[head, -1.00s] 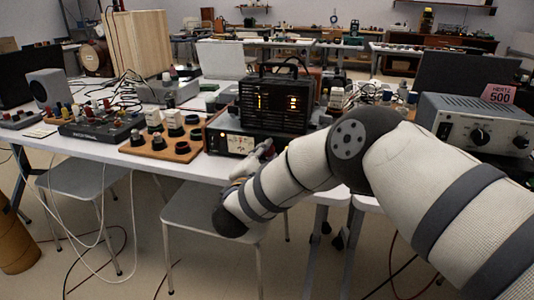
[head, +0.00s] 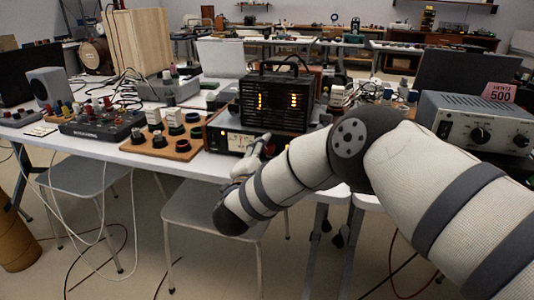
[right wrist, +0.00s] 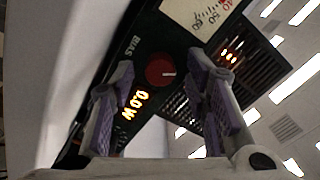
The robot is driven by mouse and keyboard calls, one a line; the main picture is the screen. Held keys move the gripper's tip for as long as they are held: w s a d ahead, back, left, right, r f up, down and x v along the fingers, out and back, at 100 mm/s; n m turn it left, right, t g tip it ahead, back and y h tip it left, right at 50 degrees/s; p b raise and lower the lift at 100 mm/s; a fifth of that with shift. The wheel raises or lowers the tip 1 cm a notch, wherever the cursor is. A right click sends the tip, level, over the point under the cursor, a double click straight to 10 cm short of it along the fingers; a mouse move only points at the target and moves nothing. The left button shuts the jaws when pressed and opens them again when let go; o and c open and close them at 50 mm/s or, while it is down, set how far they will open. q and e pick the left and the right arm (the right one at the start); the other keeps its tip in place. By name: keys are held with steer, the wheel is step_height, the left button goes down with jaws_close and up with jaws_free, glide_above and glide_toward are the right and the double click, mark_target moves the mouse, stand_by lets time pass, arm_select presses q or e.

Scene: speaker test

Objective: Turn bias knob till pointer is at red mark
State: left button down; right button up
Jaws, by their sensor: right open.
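The red bias knob (right wrist: 160,71) shows in the right wrist view on a dark panel, beside the word BIAS. A short pale line on it points to the right of the picture. The red mark cannot be made out. A lit display (right wrist: 133,104) below the knob reads 0.0 W. My right gripper (right wrist: 162,82) is open, its purple-padded fingers on either side of the knob in the picture; no contact can be seen. In the head view my right gripper (head: 260,145) is at the front panel of the amplifier (head: 275,102). My left gripper is not in view.
A pale meter face (right wrist: 196,14) with numbers is above the knob in the wrist view. A wooden board (head: 160,150) with several dark knobs lies left of the amplifier. A grey instrument (head: 478,125) stands at the right. A stool (head: 215,205) is below the table edge.

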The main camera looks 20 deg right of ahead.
steer(key=v, duration=1.2)
steer(key=s+d+f+n+g+y+p, duration=0.2)
steer(key=s+f+n+g+y+p, duration=0.6)
steer(key=s+f+n, duration=0.85)
arm_select(q)
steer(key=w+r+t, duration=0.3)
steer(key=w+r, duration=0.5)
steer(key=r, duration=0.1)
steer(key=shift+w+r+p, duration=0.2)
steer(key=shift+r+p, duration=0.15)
steer(key=shift+p, duration=0.1)
arm_select(e)
steer(key=s+d+g, duration=0.2)
steer(key=s+g, duration=0.1)
steer(key=s, duration=0.8)
steer(key=s+d+n+g+y, duration=0.1)
steer(key=s+d+g, duration=0.2)
steer(key=s, duration=0.9)
steer(key=s+d+f+g+y, duration=0.1)
steer(key=s+d+g, duration=0.1)
steer(key=s, duration=0.9)
steer(key=shift+s+d+g, duration=0.2)
steer(key=shift+d+g, duration=0.1)
steer(key=shift+g, duration=0.5)
steer(key=shift+w, duration=0.1)
